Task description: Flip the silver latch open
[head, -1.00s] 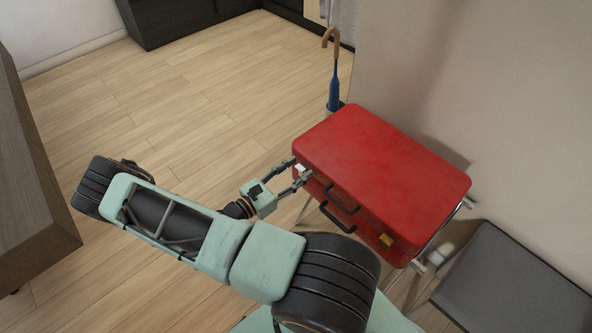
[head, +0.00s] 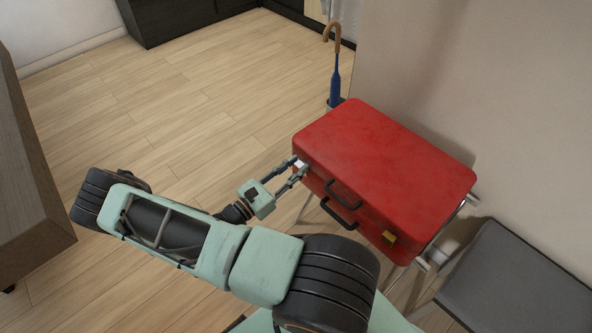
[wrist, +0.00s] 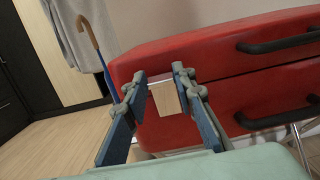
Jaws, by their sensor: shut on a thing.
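A red suitcase (head: 385,160) lies flat on a stand, its handle side facing my arm. The silver latch (wrist: 166,97) sits on the front face near the suitcase's left end and looks pale in the wrist view. My gripper (wrist: 162,86) has one finger on each side of the latch and is shut on it. In the head view my gripper (head: 298,167) reaches the left front corner of the suitcase, and its fingers hide most of the latch. A gold latch (head: 389,237) is at the other end of the same face.
Two black handles (head: 342,207) stick out from the front face, to the right of my gripper. A blue umbrella (head: 335,80) stands behind the suitcase. A grey seat (head: 510,275) is at the right, a wooden cabinet (head: 30,170) at the left. The floor between is clear.

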